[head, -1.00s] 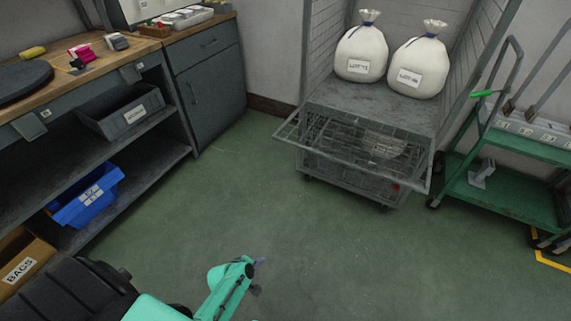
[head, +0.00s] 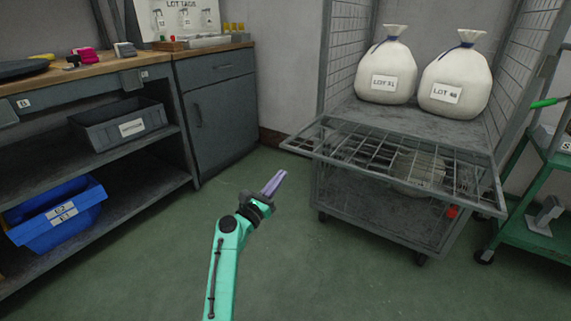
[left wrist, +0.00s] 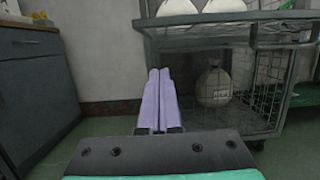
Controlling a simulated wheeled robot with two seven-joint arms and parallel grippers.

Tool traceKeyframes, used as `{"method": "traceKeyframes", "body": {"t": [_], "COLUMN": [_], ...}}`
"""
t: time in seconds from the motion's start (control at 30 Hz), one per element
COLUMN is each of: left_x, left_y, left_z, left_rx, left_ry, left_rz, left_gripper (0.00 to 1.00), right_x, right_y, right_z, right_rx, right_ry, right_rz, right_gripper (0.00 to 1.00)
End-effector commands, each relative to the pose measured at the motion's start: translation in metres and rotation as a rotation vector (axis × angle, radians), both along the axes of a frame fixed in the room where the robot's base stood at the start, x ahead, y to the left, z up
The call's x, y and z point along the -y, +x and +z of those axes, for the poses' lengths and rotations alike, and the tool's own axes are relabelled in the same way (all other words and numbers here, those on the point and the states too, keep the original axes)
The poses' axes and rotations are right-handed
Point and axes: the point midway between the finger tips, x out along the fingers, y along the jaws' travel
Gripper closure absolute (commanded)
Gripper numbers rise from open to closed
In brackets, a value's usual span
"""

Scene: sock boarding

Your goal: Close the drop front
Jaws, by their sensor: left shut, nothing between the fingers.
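The drop front (head: 370,157) is a grey wire-mesh panel on the cage trolley (head: 350,215). It is folded down and sticks out roughly level from the shelf toward me. In the left wrist view the drop front (left wrist: 240,41) shows nearly edge-on, high and right of the fingers. My left gripper (head: 274,182) is shut and empty, its lilac fingers pointing forward, left of and apart from the panel. The left gripper also shows in the left wrist view (left wrist: 159,72). My right gripper is in neither view.
Two white lot bags (head: 386,68) (head: 455,78) stand on the trolley shelf. Another bag (left wrist: 215,87) sits in the lower compartment. A green cart (head: 530,205) stands close on the right. A workbench (head: 150,160) lines the left. Green floor is clear between.

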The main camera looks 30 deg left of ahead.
Motion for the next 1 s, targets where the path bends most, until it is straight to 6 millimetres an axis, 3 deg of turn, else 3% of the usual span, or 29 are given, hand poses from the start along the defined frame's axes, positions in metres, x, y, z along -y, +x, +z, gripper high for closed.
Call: {"method": "traceKeyframes", "body": {"t": [0.17, 0.23, 0.4, 1.0], "left_x": [0.003, 0.003, 0.003, 0.001], "left_y": [0.034, 0.032, 0.032, 0.031], "left_z": [0.014, 0.030, 0.046, 0.051], "left_rx": [0.003, 0.002, -0.001, -0.009], "left_ry": [0.003, 0.003, 0.002, 0.004], "left_rz": [0.000, -0.001, -0.001, 0.000], "left_gripper": [1.00, 1.00, 1.00, 1.00], "right_x": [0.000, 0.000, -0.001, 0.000], "right_y": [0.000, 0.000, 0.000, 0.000], "right_z": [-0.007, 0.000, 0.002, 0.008], "right_rx": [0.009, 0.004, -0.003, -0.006], "right_ry": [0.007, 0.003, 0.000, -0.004], "right_rz": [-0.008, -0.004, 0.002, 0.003], "right_gripper": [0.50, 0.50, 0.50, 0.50]}}
